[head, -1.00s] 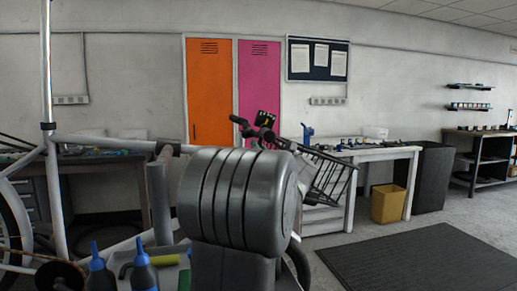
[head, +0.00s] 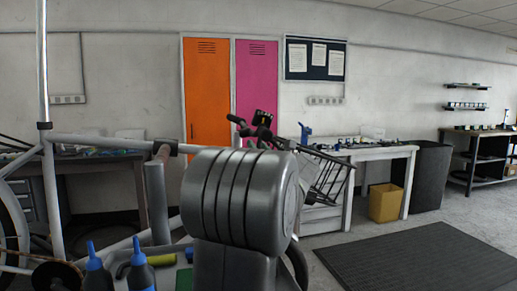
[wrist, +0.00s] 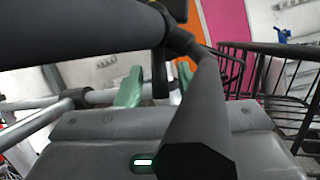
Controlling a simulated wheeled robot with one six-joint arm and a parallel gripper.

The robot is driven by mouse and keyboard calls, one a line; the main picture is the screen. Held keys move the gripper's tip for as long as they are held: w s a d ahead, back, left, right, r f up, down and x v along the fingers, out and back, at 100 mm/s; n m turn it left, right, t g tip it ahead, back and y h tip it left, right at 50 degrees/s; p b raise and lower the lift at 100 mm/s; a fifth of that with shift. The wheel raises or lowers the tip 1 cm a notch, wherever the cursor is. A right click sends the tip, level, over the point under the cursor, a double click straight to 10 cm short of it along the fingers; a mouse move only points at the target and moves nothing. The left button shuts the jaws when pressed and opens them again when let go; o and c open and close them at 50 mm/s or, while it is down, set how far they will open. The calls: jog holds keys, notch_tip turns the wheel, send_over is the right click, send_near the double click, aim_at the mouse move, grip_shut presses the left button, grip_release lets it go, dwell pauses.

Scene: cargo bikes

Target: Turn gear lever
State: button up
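In the wrist view my gripper (wrist: 157,83) shows two green fingertips standing apart, so it is open. A short dark upright piece (wrist: 160,78) shows between them in the picture; I cannot tell whether it is the gear lever or whether the fingers touch it. A thick black bar (wrist: 80,28) crosses the upper left close to the camera, and a broad dark piece (wrist: 200,110) hangs down from it, covering part of the gripper. In the head view the bike's black handlebar (head: 245,128) with a small dark unit shows behind my arm, which hides my gripper.
A black wire basket (head: 325,175) stands right of the handlebar, and is close in the wrist view (wrist: 285,90). A pale bike frame (head: 100,142) is at left, with blue-capped bottles (head: 140,270) in front. A dark mat (head: 420,260) lies on open floor at right.

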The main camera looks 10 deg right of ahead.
jog(key=v, duration=1.3)
jog(key=shift+s, duration=0.3)
jog(key=shift+f, duration=0.1)
